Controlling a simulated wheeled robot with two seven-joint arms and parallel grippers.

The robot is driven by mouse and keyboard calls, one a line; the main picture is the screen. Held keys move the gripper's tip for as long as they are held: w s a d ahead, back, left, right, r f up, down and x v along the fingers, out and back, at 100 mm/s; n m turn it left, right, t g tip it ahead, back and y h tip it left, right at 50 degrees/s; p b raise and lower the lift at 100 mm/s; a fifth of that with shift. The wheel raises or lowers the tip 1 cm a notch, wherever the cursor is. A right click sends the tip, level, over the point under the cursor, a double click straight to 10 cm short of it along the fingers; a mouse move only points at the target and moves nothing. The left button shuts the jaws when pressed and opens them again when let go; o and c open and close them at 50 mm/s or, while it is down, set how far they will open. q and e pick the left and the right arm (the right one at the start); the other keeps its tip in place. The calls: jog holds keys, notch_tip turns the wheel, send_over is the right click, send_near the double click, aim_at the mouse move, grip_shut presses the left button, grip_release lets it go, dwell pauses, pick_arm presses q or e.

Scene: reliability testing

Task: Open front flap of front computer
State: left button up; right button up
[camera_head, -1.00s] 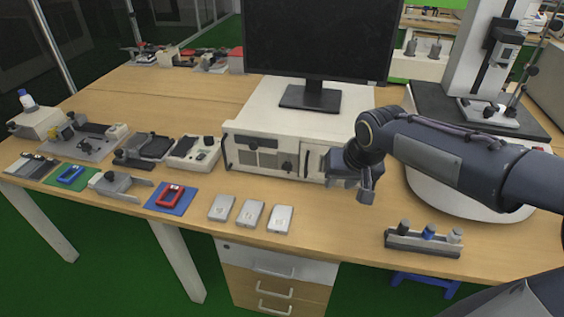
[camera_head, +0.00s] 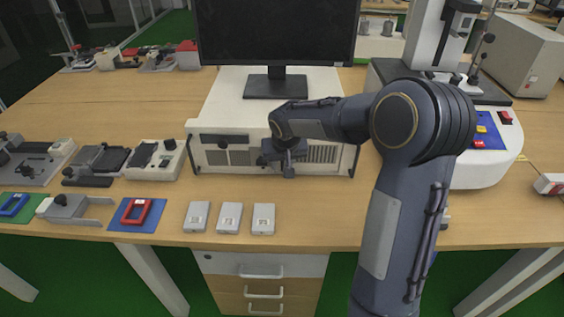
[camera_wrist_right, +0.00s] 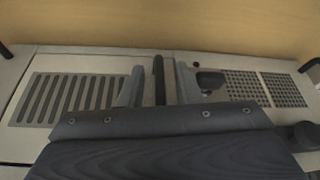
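The front computer (camera_head: 218,157) is a light-grey case lying flat under the monitor (camera_head: 275,35). Its front looks upright and closed. My right gripper (camera_head: 277,170) is at the middle of this front and hides part of it. In the right wrist view, the front has a slotted grille (camera_wrist_right: 70,97) at left and mesh grilles (camera_wrist_right: 245,88) at right. A dark upright bar (camera_wrist_right: 158,70), like a handle, stands between the two fingers of my right gripper (camera_wrist_right: 157,85). The fingers are apart, with gaps beside the bar. My left gripper is not in view.
Several small grey boxes (camera_head: 229,217) lie in front of the computer. A red frame on a blue mat (camera_head: 136,214) and other fixtures stand to the left. A white machine base (camera_head: 490,168) stands at right. A strip of bare table lies before the computer.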

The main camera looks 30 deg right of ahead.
jog(key=shift+c, duration=0.3)
grip_shut()
jog(key=shift+s, duration=0.1)
